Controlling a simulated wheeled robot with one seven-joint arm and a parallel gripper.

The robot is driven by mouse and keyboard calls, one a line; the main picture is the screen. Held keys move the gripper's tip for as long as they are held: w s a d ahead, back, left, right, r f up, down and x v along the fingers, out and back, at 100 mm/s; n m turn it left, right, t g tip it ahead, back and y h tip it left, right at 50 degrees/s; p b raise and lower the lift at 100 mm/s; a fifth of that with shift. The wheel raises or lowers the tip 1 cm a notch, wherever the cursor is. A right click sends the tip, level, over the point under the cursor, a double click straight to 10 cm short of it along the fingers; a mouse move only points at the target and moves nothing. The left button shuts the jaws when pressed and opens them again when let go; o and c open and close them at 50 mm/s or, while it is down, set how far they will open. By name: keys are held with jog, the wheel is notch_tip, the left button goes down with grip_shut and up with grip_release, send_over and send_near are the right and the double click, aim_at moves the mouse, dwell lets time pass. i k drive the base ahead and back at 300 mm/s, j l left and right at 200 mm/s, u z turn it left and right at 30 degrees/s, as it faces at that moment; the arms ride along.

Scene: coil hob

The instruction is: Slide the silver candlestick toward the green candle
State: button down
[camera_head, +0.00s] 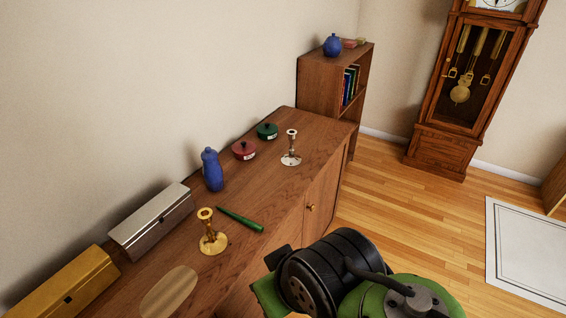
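The silver candlestick (291,149) stands upright on the wooden cabinet top, near its far right end and close to the front edge. The green candle (240,219) lies flat on the same top, nearer to me and to the left of the silver candlestick, with clear wood between them. Black and green parts of my own arm show at the bottom of the picture, in front of the cabinet. I see no gripper fingers.
A brass candlestick (211,235) stands just left of the candle. A blue jar (212,170), a red pot (244,150) and a green pot (267,131) stand toward the wall. A silver box (152,220), a golden box (68,284) and an oval board (169,294) lie nearer.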

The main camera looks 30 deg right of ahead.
aim_at(291, 160)
jog(key=l+u, duration=0.2)
jog(key=l, duration=0.25)
jog(key=k+l+u, duration=0.25)
jog(key=l, duration=0.15)
jog(key=l+u, duration=0.2)
jog(key=l, duration=0.2)
jog(key=k+l+u, duration=0.2)
jog(key=l, duration=0.2)
jog(key=l+u, duration=0.2)
jog(key=l, duration=0.25)
jog(key=l+u, duration=0.2)
jog(key=l, duration=0.2)
jog(key=l+u, duration=0.15)
jog(key=l, duration=0.3)
jog(key=k+l+u, duration=0.2)
jog(key=l, duration=0.2)
jog(key=l+u, duration=0.2)
jog(key=l, duration=0.2)
jog(key=k+l+u, duration=0.2)
jog(key=l, duration=0.2)
jog(key=l+u, duration=0.4)
jog(key=l, duration=0.35)
jog(key=l+u, duration=0.45)
jog(key=l, duration=0.3)
jog(key=k, duration=0.05)
